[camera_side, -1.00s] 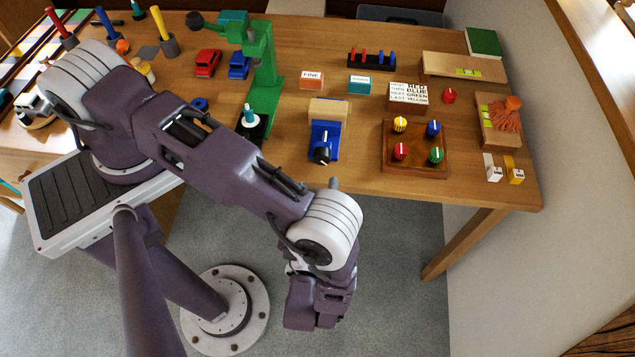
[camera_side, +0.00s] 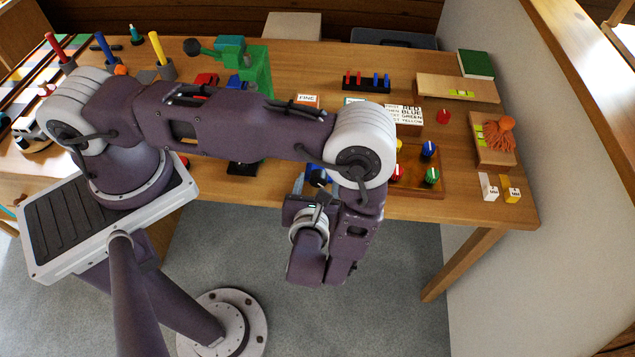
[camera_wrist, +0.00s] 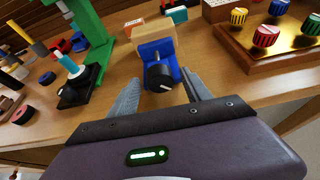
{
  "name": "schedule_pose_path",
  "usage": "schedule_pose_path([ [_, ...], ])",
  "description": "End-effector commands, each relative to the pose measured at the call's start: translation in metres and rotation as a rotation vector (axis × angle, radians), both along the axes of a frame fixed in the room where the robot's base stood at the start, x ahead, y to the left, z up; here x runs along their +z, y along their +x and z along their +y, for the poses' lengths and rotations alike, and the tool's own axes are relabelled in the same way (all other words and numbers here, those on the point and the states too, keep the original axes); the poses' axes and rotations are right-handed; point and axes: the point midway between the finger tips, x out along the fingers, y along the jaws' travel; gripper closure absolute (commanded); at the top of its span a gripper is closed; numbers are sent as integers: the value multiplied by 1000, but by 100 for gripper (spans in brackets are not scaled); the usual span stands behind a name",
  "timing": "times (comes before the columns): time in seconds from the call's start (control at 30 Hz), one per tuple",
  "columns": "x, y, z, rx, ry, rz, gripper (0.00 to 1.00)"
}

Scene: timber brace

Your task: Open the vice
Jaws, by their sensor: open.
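The blue vice (camera_wrist: 151,55) stands at the table's front edge, with a black knob (camera_wrist: 159,77) facing me and a wooden block (camera_wrist: 143,38) at its top. In the wrist view my gripper (camera_wrist: 160,90) is open, its two grey fingers apart on either side of the black knob and not visibly touching it. In the side view my arm hides most of the vice; a bit of blue (camera_side: 314,176) shows beside my wrist. My fingertips are hard to make out in that view.
A wooden tray (camera_wrist: 278,58) with coloured knobs stands right of the vice. A green press (camera_wrist: 92,22) and a black base with a teal-topped peg (camera_wrist: 76,78) stand left. Small labelled signs (camera_side: 306,101) lie behind.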

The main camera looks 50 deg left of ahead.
Motion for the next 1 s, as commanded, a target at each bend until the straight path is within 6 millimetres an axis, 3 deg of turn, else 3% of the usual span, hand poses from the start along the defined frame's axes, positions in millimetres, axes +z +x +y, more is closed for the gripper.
schedule_pose_path([
  [0.1, 0, 0, 0, 0, 0, 0, 43],
  [0.4, 0, 0, -1, 0, 0, -1, 100],
  [0.67, 0, 0, -1, -3, -21, -22, 100],
  [1.0, 0, -2, 0, -5, -172, -171, 100],
])
